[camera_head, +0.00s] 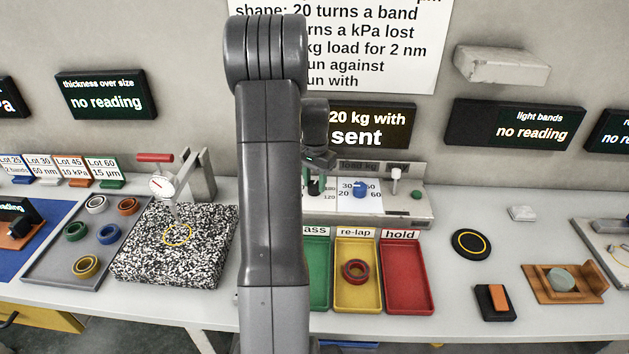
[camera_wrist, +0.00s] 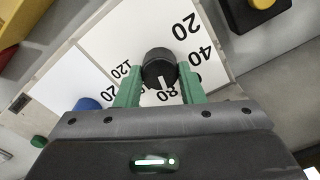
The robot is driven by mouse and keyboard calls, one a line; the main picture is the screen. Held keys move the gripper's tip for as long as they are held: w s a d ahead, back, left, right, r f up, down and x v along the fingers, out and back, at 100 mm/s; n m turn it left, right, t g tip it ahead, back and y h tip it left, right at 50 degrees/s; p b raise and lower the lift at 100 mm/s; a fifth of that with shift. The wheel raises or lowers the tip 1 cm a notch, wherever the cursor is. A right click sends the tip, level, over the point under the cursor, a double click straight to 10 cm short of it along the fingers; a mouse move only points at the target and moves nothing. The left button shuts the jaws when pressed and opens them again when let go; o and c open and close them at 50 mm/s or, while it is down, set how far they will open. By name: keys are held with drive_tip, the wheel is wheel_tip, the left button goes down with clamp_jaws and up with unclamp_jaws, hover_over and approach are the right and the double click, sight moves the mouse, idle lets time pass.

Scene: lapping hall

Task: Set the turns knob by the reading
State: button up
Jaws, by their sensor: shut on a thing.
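The turns knob (camera_wrist: 158,68) is black with a white pointer line and sits on a white dial plate (camera_wrist: 150,28) marked 20, 40, 80 and 120. In the wrist view the line points at or close to 80. My gripper (camera_wrist: 160,80) has its green fingers on either side of the knob, shut on it. In the head view my gripper (camera_head: 315,178) is at the control panel (camera_head: 405,207), partly behind my arm. The display (camera_head: 372,127) above shows "20 kg with" and "sent"; its left part is hidden. The poster (camera_head: 400,40) reads "shape: 20 turns a band", partly covered.
A blue load knob (camera_head: 360,189) and a white lever (camera_head: 395,175) stand right of my gripper. The thickness (camera_head: 105,95) and light-bands (camera_head: 515,125) displays show "no reading".

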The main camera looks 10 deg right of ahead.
sight(315, 183)
drive_tip(key=shift+w+r+m, duration=0.1)
drive_tip(key=shift+m, duration=0.6)
drive_tip(key=o, duration=1)
wheel_tip(315, 183, up, 14)
